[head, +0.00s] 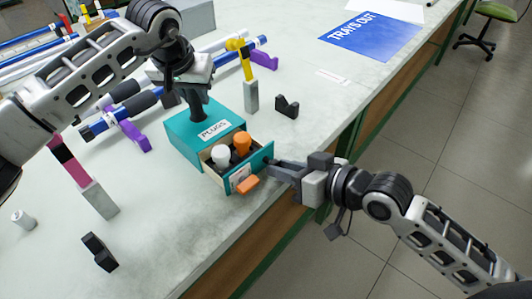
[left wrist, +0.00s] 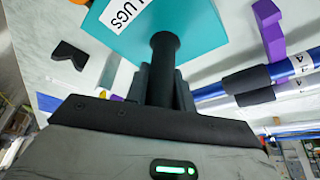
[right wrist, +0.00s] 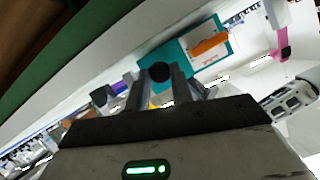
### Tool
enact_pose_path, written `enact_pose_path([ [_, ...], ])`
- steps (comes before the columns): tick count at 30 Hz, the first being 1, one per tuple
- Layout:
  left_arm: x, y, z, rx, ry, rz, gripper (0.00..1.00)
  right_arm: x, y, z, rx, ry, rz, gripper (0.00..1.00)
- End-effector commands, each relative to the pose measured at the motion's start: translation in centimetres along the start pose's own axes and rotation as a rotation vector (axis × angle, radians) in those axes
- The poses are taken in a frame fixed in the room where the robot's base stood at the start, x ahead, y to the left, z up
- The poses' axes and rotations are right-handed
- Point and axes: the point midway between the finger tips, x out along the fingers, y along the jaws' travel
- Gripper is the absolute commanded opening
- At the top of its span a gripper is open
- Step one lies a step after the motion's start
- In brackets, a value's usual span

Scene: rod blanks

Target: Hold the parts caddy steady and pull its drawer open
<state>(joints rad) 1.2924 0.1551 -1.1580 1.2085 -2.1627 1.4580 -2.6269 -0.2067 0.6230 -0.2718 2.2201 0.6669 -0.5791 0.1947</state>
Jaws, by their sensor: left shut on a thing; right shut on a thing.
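The teal parts caddy (head: 180,133) with a "PLUGS" label stands on the bench. Its drawer (head: 213,180) stands partly out toward the bench edge, with a white plug (head: 221,155) and an orange plug (head: 242,143) inside. My left gripper (head: 197,100) is shut on the caddy's black upright post, which shows in the left wrist view (left wrist: 164,60). My right gripper (head: 274,168) is shut at the drawer front on its black knob, seen in the right wrist view (right wrist: 160,72). The fingers partly hide the knob in the head view.
An orange piece (head: 248,185) sits at the drawer's outer side. A yellow hammer-shaped piece (head: 240,48) in a grey block and a black notched block (head: 287,107) stand behind. A pink-and-black rod (head: 72,165) stands at left.

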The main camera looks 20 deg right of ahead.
Motion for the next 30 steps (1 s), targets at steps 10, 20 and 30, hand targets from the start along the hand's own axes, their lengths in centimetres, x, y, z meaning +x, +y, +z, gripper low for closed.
enact_pose_path([
  [10,-0.1,-0.2,-0.1,-0.003,0.000,-0.004,0.00,-1.4,0.0,0.5,-0.002,-0.002,0.000,0.00],
  [20,-0.1,-0.2,-0.1,-0.002,0.000,-0.003,0.00,-1.3,0.0,0.5,-0.002,-0.002,0.000,0.45],
  [30,-0.1,-0.1,-0.1,-0.001,0.000,-0.001,0.00,-3.1,0.0,0.6,-0.003,-0.005,0.001,0.45],
])
